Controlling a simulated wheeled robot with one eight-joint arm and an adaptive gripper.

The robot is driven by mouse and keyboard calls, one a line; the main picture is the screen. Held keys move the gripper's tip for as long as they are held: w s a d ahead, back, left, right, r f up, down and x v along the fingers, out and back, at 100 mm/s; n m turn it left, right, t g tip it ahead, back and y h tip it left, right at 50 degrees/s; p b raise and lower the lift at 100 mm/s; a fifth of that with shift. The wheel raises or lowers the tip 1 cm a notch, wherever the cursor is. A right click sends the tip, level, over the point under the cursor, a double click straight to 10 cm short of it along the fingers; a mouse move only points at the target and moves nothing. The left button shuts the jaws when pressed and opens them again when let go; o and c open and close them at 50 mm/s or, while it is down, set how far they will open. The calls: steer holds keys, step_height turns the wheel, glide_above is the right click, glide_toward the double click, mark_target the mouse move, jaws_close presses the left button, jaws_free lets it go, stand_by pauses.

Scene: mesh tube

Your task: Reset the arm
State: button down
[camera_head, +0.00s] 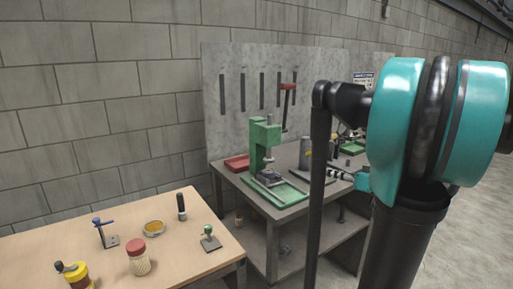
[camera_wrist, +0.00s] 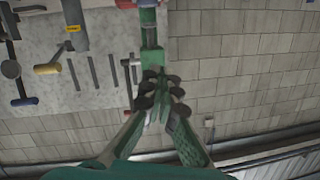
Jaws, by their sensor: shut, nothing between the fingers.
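My gripper (camera_wrist: 160,82) shows in the wrist view with its two fingers drawn together and nothing between them. In the head view my gripper (camera_head: 335,173) is partly hidden behind my own arm, its fingers pointing left over the workbench. My teal and black arm fills the right side of the head view. A green press (camera_head: 264,150) stands on the workbench to the left of my gripper. In the wrist view a green object (camera_wrist: 149,35) lies beyond the fingertips; I cannot tell whether they touch.
The grey workbench (camera_head: 233,182) holds a red tray (camera_head: 237,163). A slotted grey panel (camera_head: 225,65) stands behind it. A wooden table (camera_head: 190,245) at front left carries a red-lidded jar (camera_head: 138,257), a yellow dish (camera_head: 154,229) and small tools. A block wall (camera_head: 100,100) closes the back.

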steer(key=s+a+f+m+g+h, duration=0.1)
steer(key=s+a+f+g+h, duration=0.15)
steer(key=s+a+f, duration=0.35)
steer(key=s+a+f+m+g+h, duration=0.1)
steer(key=a+f+g, duration=0.25)
steer(key=f, duration=0.55)
steer(key=s+d+f+m+g+h, duration=0.2)
steer(key=s+d+f+m+h, duration=0.1)
steer(key=s+f+h, duration=0.4)
steer(key=s+f, duration=0.3)
steer(key=shift+s+d, duration=0.25)
steer(key=shift+d, duration=0.1)
